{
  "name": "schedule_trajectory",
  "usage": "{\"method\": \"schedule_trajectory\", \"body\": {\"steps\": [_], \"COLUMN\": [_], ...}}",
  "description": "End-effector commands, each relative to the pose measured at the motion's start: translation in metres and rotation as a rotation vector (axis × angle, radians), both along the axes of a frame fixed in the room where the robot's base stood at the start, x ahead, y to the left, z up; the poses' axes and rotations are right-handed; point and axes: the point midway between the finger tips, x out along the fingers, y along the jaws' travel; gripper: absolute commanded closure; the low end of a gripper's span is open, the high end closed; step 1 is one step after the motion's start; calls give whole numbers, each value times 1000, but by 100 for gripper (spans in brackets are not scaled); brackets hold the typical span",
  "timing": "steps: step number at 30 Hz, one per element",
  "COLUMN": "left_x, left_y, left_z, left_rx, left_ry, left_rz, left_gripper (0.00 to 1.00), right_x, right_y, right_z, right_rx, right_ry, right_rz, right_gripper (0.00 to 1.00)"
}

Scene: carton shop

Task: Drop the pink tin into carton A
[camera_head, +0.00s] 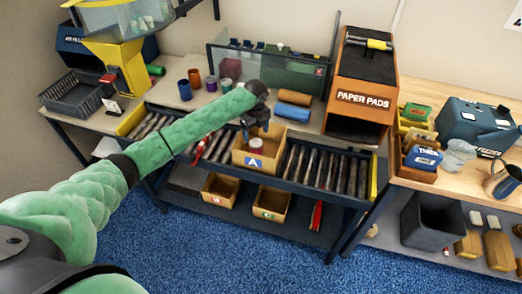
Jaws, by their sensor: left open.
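Carton A (252,161) is an open brown box with a blue "A" label, standing on the roller conveyor at the middle of the view. The pink tin (256,145) shows inside its opening, low between the walls; I cannot tell whether it touches the carton floor. My left gripper (256,132) points down over the carton, just above the tin, with its jaws open. The dark fingers partly cover the carton's back wall. My right gripper is not in view.
The conveyor (325,172) has free rollers on both sides of the carton. Two more cartons (220,189) (271,202) sit on the shelf below. Several coloured tins (211,85) stand behind at left, orange and blue rolls (293,97) behind at right, near the paper pads stand (362,98).

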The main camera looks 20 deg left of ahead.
Motion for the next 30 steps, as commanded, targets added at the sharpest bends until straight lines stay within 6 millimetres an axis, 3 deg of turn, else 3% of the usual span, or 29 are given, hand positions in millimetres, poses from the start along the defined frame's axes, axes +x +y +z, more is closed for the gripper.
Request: {"method": "schedule_trajectory", "body": {"steps": [1, 6, 15, 30], "left_x": [1, 1, 0, 0], "left_y": [1, 0, 0, 0], "left_z": [5, 30, 59, 63], "left_rx": [0, 0, -1, -1], "left_ry": [-4, -4, -1, 1], "left_rz": [0, -1, -1, -1], "left_gripper": [24, 24, 24, 24], "right_x": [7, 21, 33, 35], "right_y": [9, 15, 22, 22], "right_z": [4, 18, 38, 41], "right_rx": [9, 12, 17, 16], "right_ry": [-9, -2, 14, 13], "right_rz": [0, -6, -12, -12], "right_gripper": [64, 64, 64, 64]}}
